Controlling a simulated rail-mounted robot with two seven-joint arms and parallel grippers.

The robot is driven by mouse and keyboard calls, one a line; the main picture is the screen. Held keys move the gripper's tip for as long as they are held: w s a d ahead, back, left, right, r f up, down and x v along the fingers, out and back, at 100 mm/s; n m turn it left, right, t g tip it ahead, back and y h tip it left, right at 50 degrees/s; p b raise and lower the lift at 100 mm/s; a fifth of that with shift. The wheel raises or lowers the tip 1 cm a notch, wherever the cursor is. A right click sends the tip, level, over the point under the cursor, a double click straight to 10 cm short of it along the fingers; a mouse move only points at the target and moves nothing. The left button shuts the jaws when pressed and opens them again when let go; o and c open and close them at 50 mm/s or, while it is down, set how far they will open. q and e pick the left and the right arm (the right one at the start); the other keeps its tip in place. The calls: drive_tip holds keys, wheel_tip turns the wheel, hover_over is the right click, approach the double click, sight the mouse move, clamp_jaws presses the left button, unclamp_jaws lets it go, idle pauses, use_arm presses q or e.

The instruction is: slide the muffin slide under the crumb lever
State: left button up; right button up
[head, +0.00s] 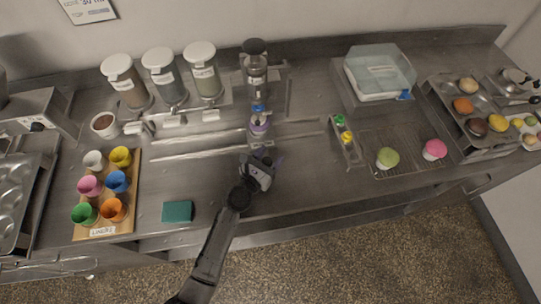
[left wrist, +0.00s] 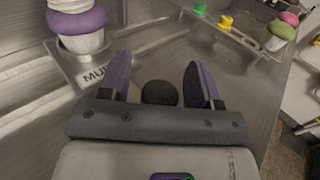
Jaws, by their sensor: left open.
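The muffin slide (left wrist: 100,72) is a metal plate with a label starting "MU" in the left wrist view. A muffin in a white cup with a purple band (left wrist: 80,28) stands on it; in the head view this purple muffin (head: 259,127) is below the dispenser. The crumb lever (head: 257,107) appears to be the small blue part under the dark-topped dispenser (head: 256,65), just above the muffin. My left gripper (head: 268,161) is open, fingers either side of a dark round knob (left wrist: 160,93), without visible contact. The knob's join to the slide is hidden. My right gripper is not in view.
Three white-lidded jars (head: 160,60) stand at the back left. A board of coloured cups (head: 103,233) and a teal block (head: 177,212) lie at the front left. A rack with muffins (head: 410,168) and a small holder (head: 352,158) are to the right.

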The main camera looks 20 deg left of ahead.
use_arm(q)
drive_tip(key=shift+w, duration=0.15)
drive_tip(key=shift+c, duration=0.5)
clamp_jaws()
